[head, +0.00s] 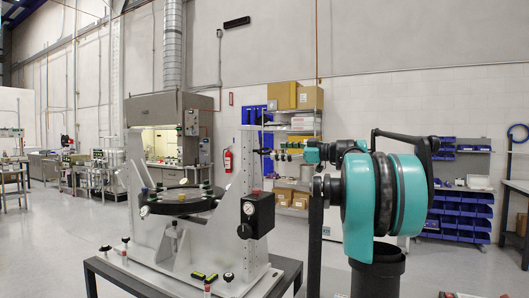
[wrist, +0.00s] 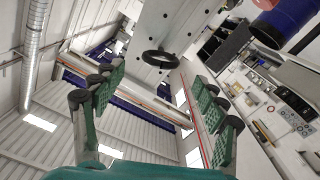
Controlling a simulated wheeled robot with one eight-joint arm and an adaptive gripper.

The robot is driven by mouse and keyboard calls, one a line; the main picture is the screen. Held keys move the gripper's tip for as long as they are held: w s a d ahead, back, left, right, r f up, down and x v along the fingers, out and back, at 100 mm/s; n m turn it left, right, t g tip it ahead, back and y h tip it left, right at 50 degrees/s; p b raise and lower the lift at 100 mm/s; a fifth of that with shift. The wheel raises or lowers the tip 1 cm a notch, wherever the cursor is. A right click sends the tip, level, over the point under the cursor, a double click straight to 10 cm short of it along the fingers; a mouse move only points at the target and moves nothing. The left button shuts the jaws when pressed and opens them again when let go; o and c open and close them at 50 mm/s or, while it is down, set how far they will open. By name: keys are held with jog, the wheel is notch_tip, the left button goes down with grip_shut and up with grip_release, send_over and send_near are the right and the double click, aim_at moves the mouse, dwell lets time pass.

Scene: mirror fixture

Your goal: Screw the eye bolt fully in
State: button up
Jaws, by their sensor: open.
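The eye bolt (wrist: 160,54) shows in the wrist view as a black ring against a pale grey plate with round holes (wrist: 185,22). My gripper (wrist: 157,74) has its green-padded fingers wide apart, one on each side of the ring in the picture. I see no contact between the pads and the ring. In the head view my gripper (head: 278,151) is at the right side of the upright grey post (head: 246,170). The eye bolt is too small there to tell from the fingertips. Its threaded shank is hidden.
The mirror fixture stands on a dark-framed table, with a round black mirror mount (head: 180,201) in its middle. A black box (head: 257,215) sits on the post below my gripper. The wrist view shows a blue cylinder (wrist: 284,20) at upper right. Blue bins (head: 465,211) stand far right.

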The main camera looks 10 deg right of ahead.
aim_at(271, 150)
jog(key=x, duration=0.7)
jog(key=shift+w+a, duration=0.1)
jog(key=shift+a, duration=0.05)
jog(key=shift+c, duration=0.2)
jog(key=c, duration=1.1)
jog(key=shift+m, duration=0.3)
